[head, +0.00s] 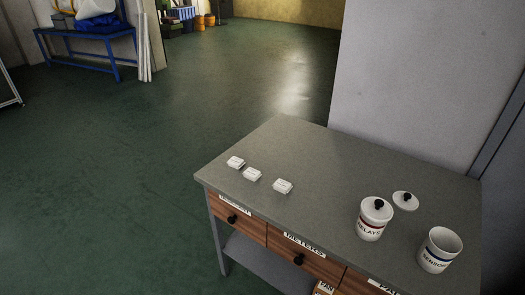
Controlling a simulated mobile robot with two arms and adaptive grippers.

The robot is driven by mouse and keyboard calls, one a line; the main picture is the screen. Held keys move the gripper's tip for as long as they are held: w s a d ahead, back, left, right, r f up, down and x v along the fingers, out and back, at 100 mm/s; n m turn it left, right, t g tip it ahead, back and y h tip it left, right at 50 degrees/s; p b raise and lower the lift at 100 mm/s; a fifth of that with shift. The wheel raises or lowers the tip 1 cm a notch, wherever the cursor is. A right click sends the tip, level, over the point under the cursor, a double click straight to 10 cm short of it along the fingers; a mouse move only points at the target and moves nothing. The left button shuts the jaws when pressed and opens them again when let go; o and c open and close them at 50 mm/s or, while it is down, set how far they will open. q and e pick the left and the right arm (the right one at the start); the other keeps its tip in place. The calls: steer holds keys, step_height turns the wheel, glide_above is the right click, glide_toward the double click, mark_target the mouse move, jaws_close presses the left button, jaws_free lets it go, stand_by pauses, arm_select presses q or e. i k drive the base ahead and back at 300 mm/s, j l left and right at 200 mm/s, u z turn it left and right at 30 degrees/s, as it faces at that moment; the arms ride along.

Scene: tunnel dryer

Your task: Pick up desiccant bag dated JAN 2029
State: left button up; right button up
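Three small white packets, which look like desiccant bags, lie in a slanted row on the grey table top (322,158). The left bag (235,162) is nearest the table's left corner, the middle bag (252,174) is close beside it, and the right bag (283,186) is a little apart. Any print on them is too small to read, so I cannot tell which is dated JAN 2029. Neither of my grippers is in the head view.
A lidded jar marked RELAYS (371,220), a loose lid (405,201) and an open jar marked SENSORS (438,250) stand on the table's right. Labelled drawers (297,254) line its front. A pale wall (425,80) rises behind.

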mark_target(253, 175)
steer(key=i+j+z, duration=0.25)
steer(key=i+j, duration=0.4)
steer(key=i+j+z, duration=0.25)
steer(key=i+j, duration=0.45)
steer(key=j, duration=0.05)
